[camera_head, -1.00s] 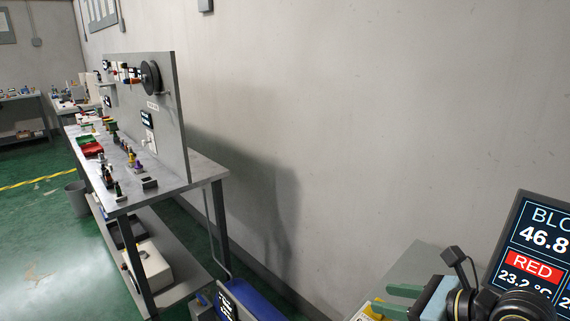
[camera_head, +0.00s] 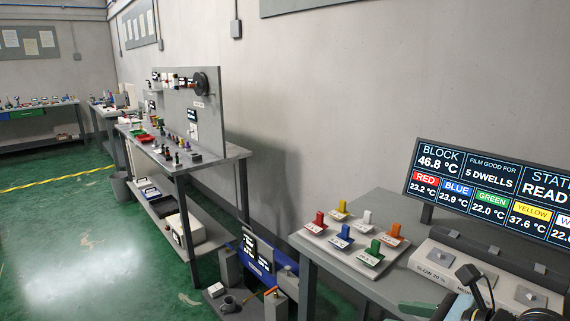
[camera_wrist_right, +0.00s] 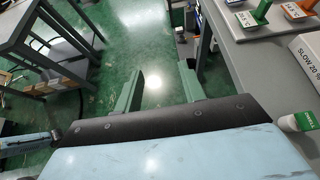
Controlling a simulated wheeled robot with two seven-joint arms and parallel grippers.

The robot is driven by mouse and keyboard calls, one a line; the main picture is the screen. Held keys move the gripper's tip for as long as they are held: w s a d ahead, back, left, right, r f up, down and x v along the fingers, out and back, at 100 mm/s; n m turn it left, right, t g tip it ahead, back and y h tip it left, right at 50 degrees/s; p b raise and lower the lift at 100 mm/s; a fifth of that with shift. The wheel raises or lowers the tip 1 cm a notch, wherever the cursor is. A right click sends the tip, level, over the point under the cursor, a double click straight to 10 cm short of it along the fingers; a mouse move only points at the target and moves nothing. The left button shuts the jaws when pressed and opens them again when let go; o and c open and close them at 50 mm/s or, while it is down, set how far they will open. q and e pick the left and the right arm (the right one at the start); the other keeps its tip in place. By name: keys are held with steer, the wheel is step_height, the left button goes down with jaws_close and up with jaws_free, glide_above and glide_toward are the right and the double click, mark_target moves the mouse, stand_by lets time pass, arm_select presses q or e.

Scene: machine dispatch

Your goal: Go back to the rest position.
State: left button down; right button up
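My right gripper (camera_wrist_right: 161,90) shows in the right wrist view with its two green fingers well apart. Nothing is between them, only green floor below. My left gripper is not in the head view. No object is held in the right gripper.
Coloured tags (camera_head: 341,241) stand on the near bench, with a grey block (camera_head: 480,272) and a display (camera_head: 485,190) reading block 46.8 °C. A second bench (camera_head: 228,152) stands along the wall. Open green floor (camera_head: 80,250) lies at left.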

step_height(320, 180, down, 17)
steer(key=w+d+m+t+y, duration=0.1)
steer(key=w+d+m+t, duration=0.15)
steer(key=m, duration=1.35)
steer(key=s+d+f+m+h, duration=0.2)
steer(key=s+f+m+h, duration=0.1)
steer(key=f+m, duration=0.4)
steer(key=s+d+f+m+h, duration=0.25)
steer(key=f+m, duration=0.25)
steer(key=f, duration=0.5)
steer(key=s+f+m+g+h, duration=0.3)
steer(key=s+f+m, duration=0.4)
steer(key=s+f, duration=0.7)
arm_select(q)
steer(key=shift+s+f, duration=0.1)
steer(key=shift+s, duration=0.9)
arm_select(e)
steer(key=s+a+f+m+g, duration=0.1)
steer(key=s+f+m+g, duration=0.2)
steer(key=s, duration=0.8)
steer(key=s+a+f+m+g, duration=0.2)
steer(key=s+f+m+g, duration=0.2)
steer(key=s, duration=0.8)
step_height(320, 180, down, 2)
steer(key=shift+s+h, duration=0.15)
steer(key=shift+h, duration=0.2)
steer(key=shift+g, duration=0.25)
